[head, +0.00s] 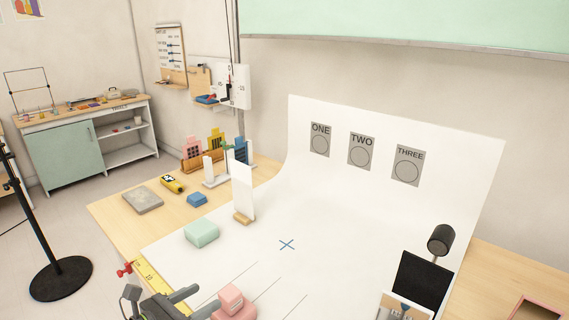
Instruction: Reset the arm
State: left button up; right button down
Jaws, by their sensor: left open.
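My left gripper (197,301) comes in at the bottom of the head view, left of centre. Its grey fingers are apart and nothing shows between them. A pink block-shaped prop (233,306) stands just to the right of the fingertips; whether they touch it I cannot tell. The lower part of my left arm is cut off by the frame's bottom edge. My right gripper does not show.
A white sweep (330,200) covers the table, with a blue cross (287,244) on open surface. A mint block (202,233) and a white upright panel (242,190) stand left. A black panel (420,280) and dark cylinder (441,239) stand right.

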pick_arm(q)
jog(key=s+a+r+n+t+y, duration=0.4)
jog(key=a+r+n+t+y, duration=0.5)
jog(key=n, duration=0.9)
jog(key=s+a+f+n+g+y, duration=0.8)
jog(key=f+n+y, duration=0.1)
jog(key=n, duration=0.9)
jog(key=s+d+f+n+g+h, duration=0.35)
jog(key=s+f+g, duration=0.2)
jog(key=s, duration=0.25)
jog(key=s+d+f+n+g+h, duration=0.3)
jog(key=s+d+f+g, duration=0.2)
jog(key=s+f, duration=0.25)
notch_tip(320, 180, down, 25)
jog(key=s+a, duration=0.1)
jog(key=a, duration=0.1)
jog(key=s+d+f+g, duration=0.1)
jog(key=s+f+g, duration=0.1)
jog(key=s+f, duration=1.2)
jog(key=shift+s+f+h, duration=0.4)
jog(key=shift+f+h, duration=0.05)
jog(key=shift+f, duration=0.1)
